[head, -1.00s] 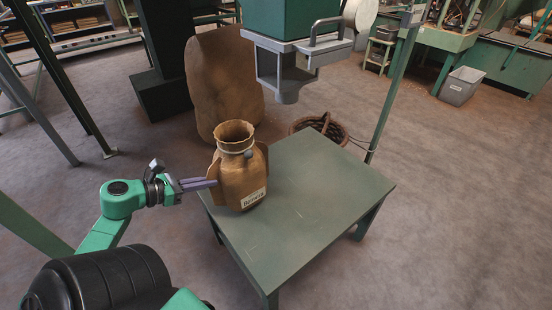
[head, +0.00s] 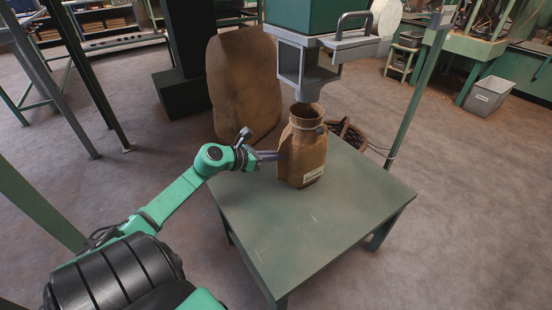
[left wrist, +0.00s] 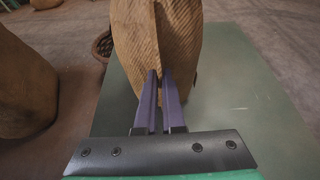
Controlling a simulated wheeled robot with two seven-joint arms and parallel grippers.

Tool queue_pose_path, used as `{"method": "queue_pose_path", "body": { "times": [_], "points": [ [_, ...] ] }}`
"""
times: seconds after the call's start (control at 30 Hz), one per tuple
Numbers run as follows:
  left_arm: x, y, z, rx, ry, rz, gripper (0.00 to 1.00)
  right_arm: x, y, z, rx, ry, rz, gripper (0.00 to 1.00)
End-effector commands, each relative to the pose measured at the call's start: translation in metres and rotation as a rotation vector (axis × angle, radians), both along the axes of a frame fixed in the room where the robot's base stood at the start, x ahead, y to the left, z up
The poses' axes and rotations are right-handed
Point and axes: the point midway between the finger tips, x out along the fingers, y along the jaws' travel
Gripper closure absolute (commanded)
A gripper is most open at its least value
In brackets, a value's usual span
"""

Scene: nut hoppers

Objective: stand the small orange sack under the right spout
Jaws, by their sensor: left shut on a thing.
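The small sack (head: 305,150) is brown-orange and upright, with an open round neck, a tie around it and a white label low on its front. It is at the far part of the green table (head: 310,225); I cannot tell whether its base touches the top. My left gripper (head: 280,155) is shut on the sack's left side edge. In the left wrist view the purple fingers (left wrist: 159,78) pinch a fold of the sack (left wrist: 165,40). The grey spout (head: 305,72) hangs just above the sack's mouth. My right gripper is out of view.
A large brown sack (head: 243,90) stands on the floor behind the table. A wicker basket (head: 348,134) is behind the table, partly hidden. A green post (head: 415,100) rises at the table's far right. The table's near part is clear.

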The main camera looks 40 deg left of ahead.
Motion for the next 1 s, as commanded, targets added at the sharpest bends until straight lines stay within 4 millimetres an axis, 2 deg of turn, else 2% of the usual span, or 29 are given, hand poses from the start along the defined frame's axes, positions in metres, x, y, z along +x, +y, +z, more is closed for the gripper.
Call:
{"method": "queue_pose_path", "body": {
  "times": [0.4,0.5,0.93,1.0],
  "points": [
    [0.000,0.000,-0.002,0.001,-0.003,-0.001,1.00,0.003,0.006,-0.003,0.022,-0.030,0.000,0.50],
    [0.000,0.000,-0.002,0.001,-0.002,-0.001,0.65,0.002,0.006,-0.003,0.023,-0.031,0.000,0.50],
    [0.000,0.000,0.003,0.001,-0.003,-0.001,0.65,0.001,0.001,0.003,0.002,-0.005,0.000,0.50],
    [-0.011,0.003,0.006,0.000,0.000,-0.001,0.65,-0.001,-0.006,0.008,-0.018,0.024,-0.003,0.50]
  ]
}}
